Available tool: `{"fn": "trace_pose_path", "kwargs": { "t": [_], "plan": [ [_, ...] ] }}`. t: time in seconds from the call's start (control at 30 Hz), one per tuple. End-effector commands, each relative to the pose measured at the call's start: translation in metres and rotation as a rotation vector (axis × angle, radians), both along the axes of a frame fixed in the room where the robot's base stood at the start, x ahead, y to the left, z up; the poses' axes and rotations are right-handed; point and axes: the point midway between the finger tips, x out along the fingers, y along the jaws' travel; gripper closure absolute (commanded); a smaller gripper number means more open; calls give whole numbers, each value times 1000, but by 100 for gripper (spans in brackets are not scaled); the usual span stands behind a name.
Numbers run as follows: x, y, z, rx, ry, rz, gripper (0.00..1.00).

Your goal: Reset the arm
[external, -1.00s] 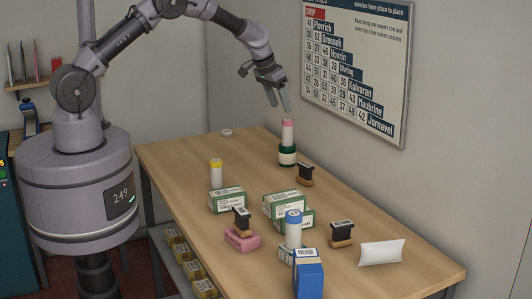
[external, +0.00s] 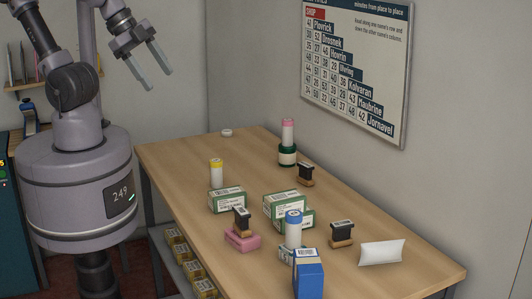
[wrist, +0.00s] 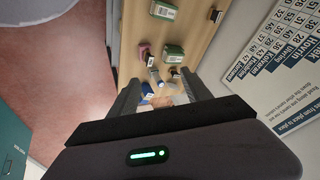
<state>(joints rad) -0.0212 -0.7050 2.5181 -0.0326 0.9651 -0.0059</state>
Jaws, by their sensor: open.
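My gripper (external: 151,68) is open and empty, raised in the air near my column, above and left of the counter's far end. Its two fingers are spread apart. In the wrist view my gripper's fingers (wrist: 165,95) show apart, with the counter beyond and nothing between them held. The wooden counter (external: 190,150) stands below and to the right, clear of the gripper.
On the counter are a pink-topped tube (external: 288,132) in a green holder (external: 287,155), a yellow-capped tube (external: 216,174), green-white boxes (external: 283,206), a blue-capped tube (external: 293,230), a blue box (external: 308,276), stamps (external: 341,233) and a white packet (external: 382,252). A wall chart (external: 355,70) hangs behind.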

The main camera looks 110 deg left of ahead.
Motion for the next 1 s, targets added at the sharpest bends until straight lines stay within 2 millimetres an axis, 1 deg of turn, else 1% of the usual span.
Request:
{"fn": "trace_pose_path", "kwargs": {
  "t": [0.03,0.1,0.3,0.37,0.47,0.57,0.6,0.7,0.73,0.8,1.0],
  "plan": [
    [-8,-4,-4,8,-4,-27,43],
    [-13,-6,-7,13,-3,-43,43],
    [-12,-6,-7,13,-2,-41,43],
    [-12,-6,-11,12,-2,-40,43],
    [-12,-6,-36,12,-2,-40,43],
    [-12,-6,-82,12,-2,-39,43],
    [-12,-6,-103,12,-2,-39,43],
    [-11,-6,-151,12,-2,-39,43],
    [-11,-6,-160,11,-3,-38,43],
    [-11,-6,-167,11,-3,-38,43],
    [-11,-6,-167,11,-3,-38,43]
  ]
}}
